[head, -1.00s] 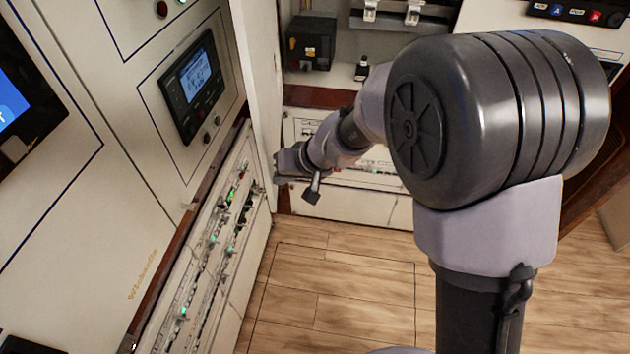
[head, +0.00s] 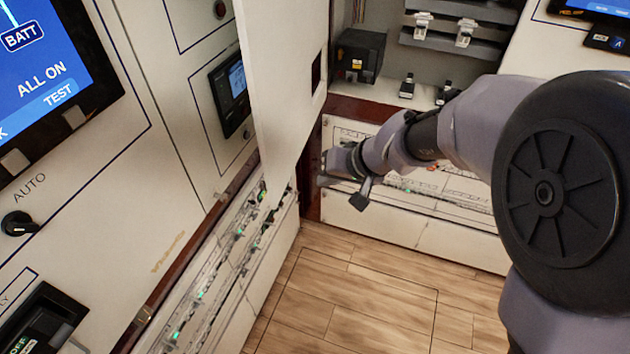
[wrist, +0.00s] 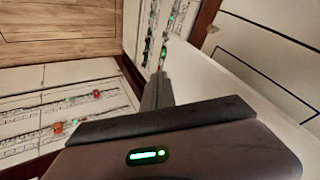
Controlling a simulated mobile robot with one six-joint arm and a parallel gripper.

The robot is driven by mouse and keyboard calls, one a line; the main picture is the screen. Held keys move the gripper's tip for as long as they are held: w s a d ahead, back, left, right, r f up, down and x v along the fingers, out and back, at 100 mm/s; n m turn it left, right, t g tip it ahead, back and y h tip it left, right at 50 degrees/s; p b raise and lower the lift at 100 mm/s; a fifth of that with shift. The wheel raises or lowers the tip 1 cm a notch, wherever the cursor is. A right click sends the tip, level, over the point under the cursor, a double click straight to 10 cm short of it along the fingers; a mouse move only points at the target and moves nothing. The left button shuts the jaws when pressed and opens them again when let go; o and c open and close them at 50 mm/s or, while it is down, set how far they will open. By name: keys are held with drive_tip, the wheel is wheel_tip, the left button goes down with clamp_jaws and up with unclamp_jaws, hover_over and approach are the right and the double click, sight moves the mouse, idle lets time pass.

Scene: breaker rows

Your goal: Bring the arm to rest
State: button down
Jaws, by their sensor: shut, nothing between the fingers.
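My gripper (head: 326,172) is near the middle of the head view, at the end of my arm, which reaches in from the right. Its fingers are shut with nothing between them. It is beside the lower edge of an open white door panel (head: 290,80); I cannot tell whether they touch. In the wrist view my shut fingers (wrist: 158,92) point toward a row of breakers, with the white panel close on their right.
Breaker rows (head: 220,265) with green lights line the left cabinet. Another breaker panel (head: 430,190) is behind my arm. A black box (head: 358,56) sits in the open cabinet. The wooden floor (head: 350,300) is clear.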

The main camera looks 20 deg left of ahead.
drive_tip(key=s+d+r+m+t+h+b, duration=0.2)
drive_tip(key=s+d+r+m+b, duration=0.35)
drive_tip(key=s+d, duration=0.8)
drive_tip(key=s+d+m+h, duration=0.2)
drive_tip(key=s+d, duration=0.5)
drive_tip(key=d, duration=0.2)
drive_tip(key=shift+s+d+f+m+t+h+b, duration=0.15)
drive_tip(key=shift+d+f+m+t+h+b, duration=0.1)
drive_tip(key=shift+m+t+h+b, duration=0.1)
drive_tip(key=shift+a, duration=0.1)
idle(0.9)
